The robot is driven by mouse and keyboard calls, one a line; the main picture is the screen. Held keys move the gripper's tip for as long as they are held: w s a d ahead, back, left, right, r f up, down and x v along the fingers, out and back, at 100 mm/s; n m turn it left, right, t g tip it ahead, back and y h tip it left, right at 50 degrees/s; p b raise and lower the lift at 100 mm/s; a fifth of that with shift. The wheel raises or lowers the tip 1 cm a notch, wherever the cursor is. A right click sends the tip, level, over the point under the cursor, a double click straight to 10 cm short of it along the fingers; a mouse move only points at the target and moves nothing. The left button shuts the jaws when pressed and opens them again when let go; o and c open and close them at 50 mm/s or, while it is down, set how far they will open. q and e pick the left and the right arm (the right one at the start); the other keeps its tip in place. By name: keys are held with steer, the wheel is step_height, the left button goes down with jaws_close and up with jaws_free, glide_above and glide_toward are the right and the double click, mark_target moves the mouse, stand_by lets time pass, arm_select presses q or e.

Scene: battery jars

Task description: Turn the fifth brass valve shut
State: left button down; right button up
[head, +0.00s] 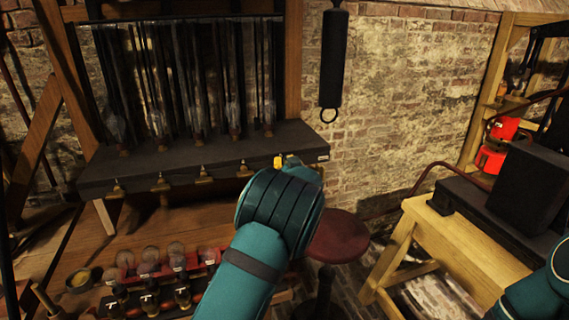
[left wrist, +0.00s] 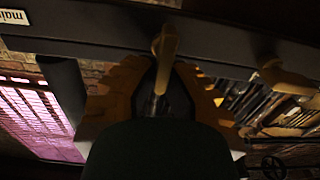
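A dark manifold box (head: 205,155) runs along the wall bench in the head view, with a row of brass valves along its front edge. The fourth valve (head: 245,170) shows just left of my left wrist. The fifth valve is hidden behind that wrist in the head view. In the left wrist view the fifth valve (left wrist: 166,38), closest to the white label, hangs between the two finger pads of my left gripper (left wrist: 158,72). The fingers stand apart on either side of its lever, with visible gaps. The fourth valve (left wrist: 287,77) is to the right there. My right gripper is out of view.
Glass tubes with dark rods (head: 195,80) stand on the box. Below it are several jars and bottles (head: 150,290). A dark red stool (head: 338,237) stands to the right, and a wooden bench (head: 465,245) with dark boxes is farther right. A black cylinder (head: 334,60) hangs by the brick wall.

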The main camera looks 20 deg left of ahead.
arm_select(q)
steer(key=shift+r+m+p, duration=0.15)
steer(key=shift+m+p, duration=0.35)
steer(key=shift+p, duration=0.35)
steer(key=m+p, duration=0.5)
steer(key=shift+w+d, duration=0.3)
steer(key=shift+d, duration=0.05)
steer(key=shift+w+d+m+p, duration=0.1)
steer(key=shift+m+p, duration=0.5)
steer(key=shift+m, duration=0.2)
steer(key=shift+w+d+f+m+p, duration=0.1)
steer(key=shift+f+m+p, duration=0.35)
steer(key=shift+m, duration=1.3)
steer(key=shift+w+d+f+m+p, duration=0.1)
steer(key=shift+f+m+p, duration=0.3)
steer(key=shift+m, duration=1.3)
steer(key=shift+d+f+m+p, duration=0.15)
steer(key=shift+m+p, duration=0.45)
steer(key=shift+m, duration=1.15)
